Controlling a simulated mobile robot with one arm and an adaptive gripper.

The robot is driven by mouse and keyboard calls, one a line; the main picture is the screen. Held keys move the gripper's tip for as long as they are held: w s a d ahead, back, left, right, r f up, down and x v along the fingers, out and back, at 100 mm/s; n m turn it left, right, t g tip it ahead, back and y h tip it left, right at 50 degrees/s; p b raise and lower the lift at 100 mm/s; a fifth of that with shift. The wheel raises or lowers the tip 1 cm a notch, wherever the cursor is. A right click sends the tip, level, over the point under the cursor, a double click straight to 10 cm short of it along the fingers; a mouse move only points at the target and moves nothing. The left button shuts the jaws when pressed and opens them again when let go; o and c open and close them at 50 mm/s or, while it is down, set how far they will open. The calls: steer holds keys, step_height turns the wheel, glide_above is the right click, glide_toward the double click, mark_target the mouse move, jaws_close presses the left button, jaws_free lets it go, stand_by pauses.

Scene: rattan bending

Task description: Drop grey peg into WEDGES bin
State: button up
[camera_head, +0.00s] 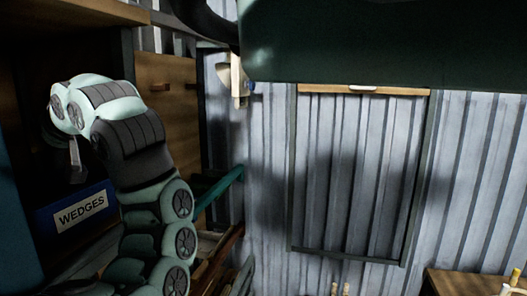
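The WEDGES bin (60,215) is a blue bin with a white label, at the lower left inside a dark shelf or cabinet. My arm reaches in from the bottom and bends left in front of the shelf. My gripper (75,165) hangs down from the arm's end, above the bin's label side. It is small, dark and partly hidden by shadow and my arm, so I cannot see whether it is open or shut.
A wooden panel (166,100) stands right of the shelf, behind my arm. A teal bar (217,187) and wooden pieces (222,258) lie close to the arm's right. A corrugated wall (265,170) fills the back. A wooden table (465,283) is at the lower right.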

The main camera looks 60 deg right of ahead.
steer(key=shift+f, duration=0.2)
steer(key=o, duration=0.9)
steer(key=shift+o, duration=0.2)
steer(key=shift+s+d+r, duration=0.1)
steer(key=shift+s+r, duration=0.15)
steer(key=shift+s, duration=0.25)
steer(key=v, duration=1.1)
steer(key=shift+f, duration=0.1)
